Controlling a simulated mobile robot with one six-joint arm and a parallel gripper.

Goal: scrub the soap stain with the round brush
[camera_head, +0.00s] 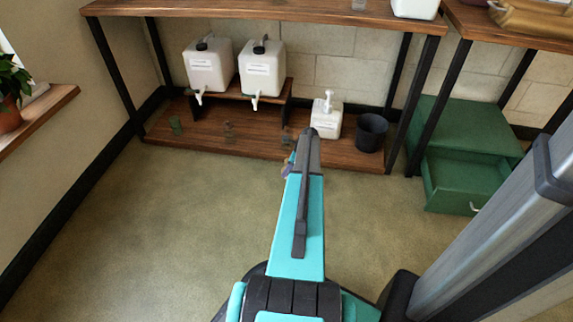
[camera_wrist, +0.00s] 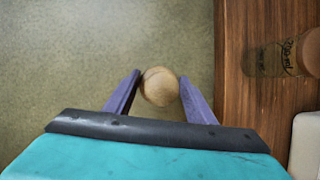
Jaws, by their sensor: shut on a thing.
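My gripper (camera_wrist: 159,76) is shut on a round tan thing, which appears to be the round brush (camera_wrist: 160,87), held between the two purple fingers in the wrist view. In the head view my gripper (camera_head: 288,165) is mostly hidden behind my arm, just in front of the low shelf board. The brush cannot be made out there. In the wrist view it hangs over the floor, left of the shelf's edge. I cannot make out a soap stain in either view.
The wooden lower shelf (camera_head: 215,140) bears two white jugs with taps (camera_head: 207,70), a white pump bottle (camera_head: 326,118), a dark bucket (camera_head: 371,133) and several small see-through things. A green cabinet (camera_head: 470,125) has an open drawer (camera_head: 458,188) at right. The floor (camera_head: 150,230) at left is clear.

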